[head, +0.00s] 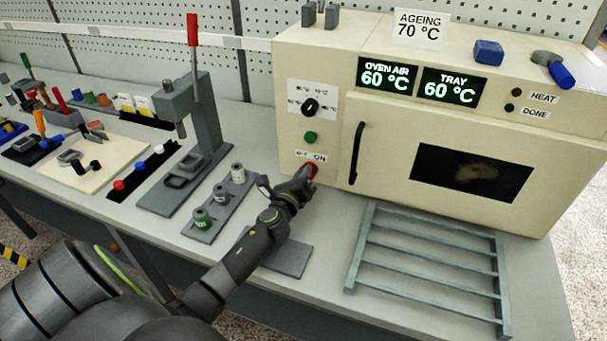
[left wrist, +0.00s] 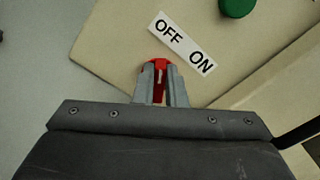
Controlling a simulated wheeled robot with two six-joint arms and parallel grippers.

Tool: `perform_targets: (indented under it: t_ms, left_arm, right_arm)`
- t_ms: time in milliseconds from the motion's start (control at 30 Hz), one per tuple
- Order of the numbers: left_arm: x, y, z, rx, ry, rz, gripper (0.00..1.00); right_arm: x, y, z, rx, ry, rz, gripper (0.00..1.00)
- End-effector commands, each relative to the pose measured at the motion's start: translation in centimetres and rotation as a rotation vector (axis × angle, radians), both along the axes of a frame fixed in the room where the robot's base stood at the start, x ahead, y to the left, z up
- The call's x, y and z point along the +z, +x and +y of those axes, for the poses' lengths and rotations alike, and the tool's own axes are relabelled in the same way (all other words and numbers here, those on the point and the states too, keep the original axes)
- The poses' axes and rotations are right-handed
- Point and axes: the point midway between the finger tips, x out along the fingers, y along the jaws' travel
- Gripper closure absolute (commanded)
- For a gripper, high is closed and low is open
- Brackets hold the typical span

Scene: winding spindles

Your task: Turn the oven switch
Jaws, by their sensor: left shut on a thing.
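The oven (head: 330,85) is a cream box with a red switch (head: 311,170) low on its front left, under an OFF/ON label (head: 311,156). My left gripper (head: 302,176) is at the switch. In the left wrist view its two grey fingers (left wrist: 161,70) are closed on the red switch (left wrist: 160,64), one on each side. A pale mark on the switch points roughly toward the OFF end of the label (left wrist: 183,43). The displays (head: 389,73) read OVEN AIR 60 °C and TRAY 60 °C. The HEAT and DONE lamps look dark. My right gripper is not in view.
Above the switch are a green button (head: 310,137) and a black dial (head: 310,107). The oven door handle (head: 357,152) stands out to the right. A grey rack (head: 430,262) lies in front. A holder with small spools (head: 219,200) and a red-handled press (head: 200,120) stand left.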

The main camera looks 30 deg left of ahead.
Motion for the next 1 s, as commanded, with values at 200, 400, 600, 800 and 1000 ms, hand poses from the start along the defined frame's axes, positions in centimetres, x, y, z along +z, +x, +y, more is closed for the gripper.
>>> perform_targets:
  t_ms: [200, 400, 600, 800, 1000]
  left_arm:
    - [-0.2, -0.1, 0.0, 0.001, -0.01, 0.002, 1.0]
    - [-0.2, -0.1, 0.0, 0.001, -0.011, 0.002, 0.88]
    - [-0.1, -0.1, 0.0, 0.0, -0.008, 0.001, 0.67]
    - [-0.1, 0.0, 0.0, 0.0, -0.007, 0.0, 0.67]
    - [-0.1, -1.2, -0.3, 0.0, -0.007, 0.001, 0.67]
  right_arm:
    - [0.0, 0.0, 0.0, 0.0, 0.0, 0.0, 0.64]
    - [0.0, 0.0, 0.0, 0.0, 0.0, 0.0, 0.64]
    - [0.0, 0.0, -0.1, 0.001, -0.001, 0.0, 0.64]
    - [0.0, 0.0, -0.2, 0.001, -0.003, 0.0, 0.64]
    - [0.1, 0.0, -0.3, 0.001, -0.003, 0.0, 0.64]
